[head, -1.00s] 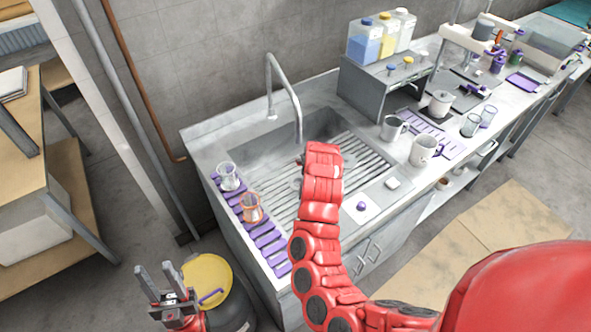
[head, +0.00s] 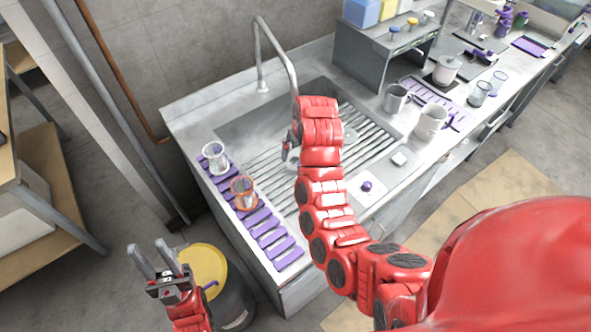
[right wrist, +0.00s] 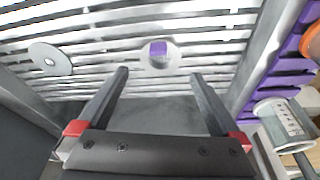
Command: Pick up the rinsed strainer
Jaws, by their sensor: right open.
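A round pale disc with a purple square grip, which looks like the strainer (right wrist: 159,62), lies on the slatted rack (right wrist: 200,35) in the right wrist view. My right gripper (right wrist: 160,73) is open and empty, with the disc just beyond and between its fingertips. In the head view the right gripper (head: 287,147) is over the sink rack, partly hidden by my red arm, and the strainer is mostly hidden there. My left gripper (head: 154,254) is open and empty, beside the sink unit at lower left.
A plain grey disc (right wrist: 50,60) lies on the rack. A clear beaker (head: 214,158) and an orange-rimmed one (head: 243,194) stand on purple strips (head: 268,238) left of the sink. The faucet (head: 277,47) rises behind. Mugs (head: 431,122) stand right. A yellow-lidded bin (head: 205,265) is near my left gripper.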

